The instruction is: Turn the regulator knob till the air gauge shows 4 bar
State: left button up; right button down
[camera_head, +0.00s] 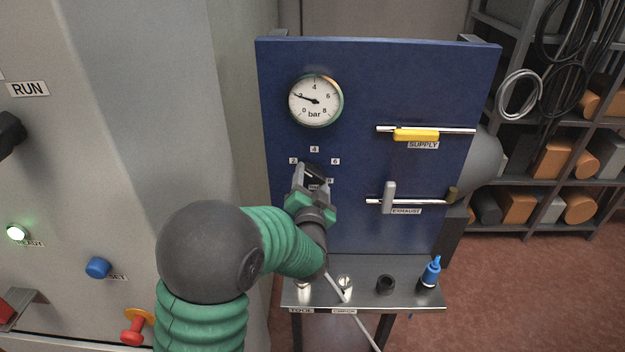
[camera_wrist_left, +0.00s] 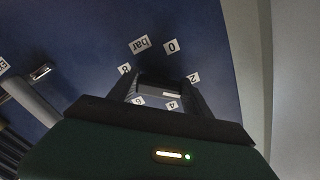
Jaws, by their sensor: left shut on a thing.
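The round air gauge (camera_head: 316,102) sits at the upper left of the blue panel (camera_head: 355,75). Its needle points left, at about the 2 mark. Below it, small number tags ring the regulator knob, mostly hidden by my left gripper (camera_head: 311,174). In the left wrist view, my left gripper (camera_wrist_left: 163,92) is shut on the dark grey knob (camera_wrist_left: 160,88), with a finger on either side. Tags with 0, 2, 4, 8 and "bar" show around it there. The knob's exact setting cannot be told. My right gripper is not in view.
Right of the knob are the yellow SUPPLY lever (camera_head: 416,135) and the grey upright EXHAUST handle (camera_head: 389,197). A grey cabinet (camera_head: 130,130) with buttons stands at left.

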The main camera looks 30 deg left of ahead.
pick_arm(q)
jog(key=m, duration=0.2)
jog(key=m+p, duration=0.1)
jog(key=shift+r+m, duration=0.25)
jog(key=shift+m, duration=0.15)
jog(key=m+p, duration=0.2)
jog(key=m, duration=0.1)
jog(key=shift+r+m, duration=0.1)
jog(key=shift+m, duration=0.2)
jog(key=m+p, duration=0.3)
jog(key=m, duration=0.1)
jog(key=shift+r, duration=0.15)
jog(key=shift+m+p, duration=1)
jog(key=shift+m, duration=0.9)
jog(key=shift+f, duration=0.2)
jog(key=o, duration=1.1)
jog(key=shift+o, duration=1.3)
jog(key=shift+w, duration=0.15)
